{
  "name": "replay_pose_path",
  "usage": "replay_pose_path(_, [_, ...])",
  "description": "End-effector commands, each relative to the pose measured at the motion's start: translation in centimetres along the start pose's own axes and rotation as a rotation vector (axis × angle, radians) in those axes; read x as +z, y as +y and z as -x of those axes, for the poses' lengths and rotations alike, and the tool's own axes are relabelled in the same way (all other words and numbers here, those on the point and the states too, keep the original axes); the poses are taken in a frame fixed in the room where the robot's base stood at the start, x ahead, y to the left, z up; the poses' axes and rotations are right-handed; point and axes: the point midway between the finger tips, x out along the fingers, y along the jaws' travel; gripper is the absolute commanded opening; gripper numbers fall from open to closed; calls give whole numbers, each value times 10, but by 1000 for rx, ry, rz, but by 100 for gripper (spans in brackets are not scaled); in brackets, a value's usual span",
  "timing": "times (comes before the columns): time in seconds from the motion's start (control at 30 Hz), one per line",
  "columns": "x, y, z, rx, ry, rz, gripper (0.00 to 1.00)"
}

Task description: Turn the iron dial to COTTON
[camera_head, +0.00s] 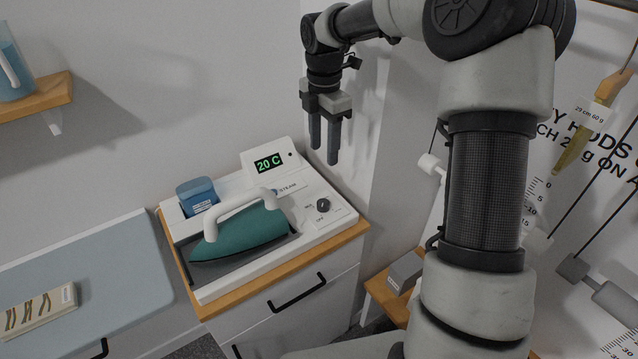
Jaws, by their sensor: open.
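The iron dial (323,205) is a small round black knob on the right side of the white ironing station (318,228). Small labels surround it, but they are too small to read, so I cannot tell its setting. The teal iron (243,236) with a white handle rests on the station left of the dial. A display (269,164) at the back reads 20 C in green. My gripper (324,157) points down with its two dark fingers apart. It is open and empty, in the air above and behind the dial, not touching anything.
A blue container (198,196) stands at the station's back left. The station sits on a drawer cabinet (284,285) with a wooden top. An ironing board (85,265) is at left. A wall stands close behind my gripper. A grey block (404,272) sits on a low wooden surface at right.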

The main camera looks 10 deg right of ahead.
Motion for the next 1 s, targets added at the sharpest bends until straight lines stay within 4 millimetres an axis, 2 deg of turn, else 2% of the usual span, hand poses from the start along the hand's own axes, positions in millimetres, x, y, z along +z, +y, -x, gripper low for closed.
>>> replay_pose_path(0.17, [2, 2, -17, -3, 7, 19, 46])
replay_pose_path(0.27, [1, 1, -35, -5, 8, 17, 46])
replay_pose_path(0.6, [0, 1, -110, -5, 9, 17, 46])
replay_pose_path(0.8, [0, 1, -148, -4, 8, 16, 46])
replay_pose_path(1.0, [0, 2, -170, -2, 6, 16, 46])
